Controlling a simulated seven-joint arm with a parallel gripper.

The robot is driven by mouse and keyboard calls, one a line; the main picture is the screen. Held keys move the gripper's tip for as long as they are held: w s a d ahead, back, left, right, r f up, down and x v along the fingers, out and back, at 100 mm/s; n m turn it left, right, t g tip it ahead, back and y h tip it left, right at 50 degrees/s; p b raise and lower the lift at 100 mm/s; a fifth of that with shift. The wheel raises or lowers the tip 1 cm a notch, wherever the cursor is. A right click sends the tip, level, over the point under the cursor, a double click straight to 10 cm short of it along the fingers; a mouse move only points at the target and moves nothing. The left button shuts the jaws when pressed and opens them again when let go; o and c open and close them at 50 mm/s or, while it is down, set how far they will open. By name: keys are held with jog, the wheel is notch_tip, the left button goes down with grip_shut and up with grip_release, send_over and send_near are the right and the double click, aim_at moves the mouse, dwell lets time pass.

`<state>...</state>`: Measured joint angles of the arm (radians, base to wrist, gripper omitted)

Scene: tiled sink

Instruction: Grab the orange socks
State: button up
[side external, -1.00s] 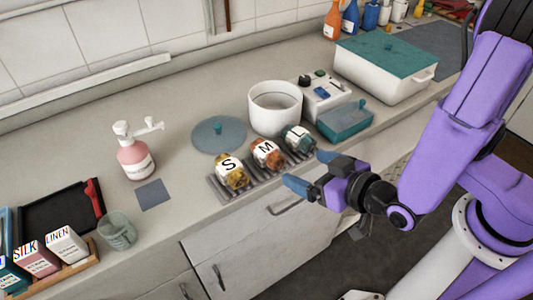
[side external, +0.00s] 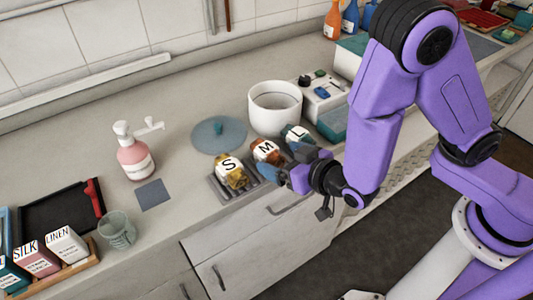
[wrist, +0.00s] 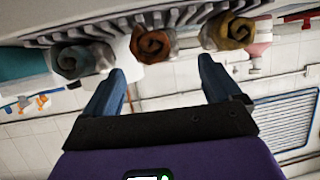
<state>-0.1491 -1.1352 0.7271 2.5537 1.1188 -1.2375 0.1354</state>
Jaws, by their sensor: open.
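The orange socks (side external: 266,151) are a rolled bundle with a white band marked M, in the middle of three bundles on the counter's front edge. In the wrist view the orange roll (wrist: 153,46) shows its spiral end between and beyond my fingertips. My gripper (side external: 284,161) is open, its blue fingers level with the row and just in front of the orange bundle. The open fingers also show in the wrist view (wrist: 162,75) with nothing between them. The fingers hide part of the orange bundle's lower right side in the side view.
Yellow socks marked S (side external: 230,173) lie left of the orange ones, and teal socks marked L (side external: 296,135) lie right, all on ribbed grey holders. A white pot (side external: 275,118) stands behind, with a round teal lid (side external: 218,136) beside it.

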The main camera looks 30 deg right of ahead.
aim_at(266, 153)
jog(key=shift+x, duration=0.9)
jog(key=shift+f, duration=0.1)
jog(key=shift+f+x, duration=0.2)
jog(key=shift+x, duration=2.35)
jog(key=shift+d, duration=0.15)
jog(key=c, duration=1.1)
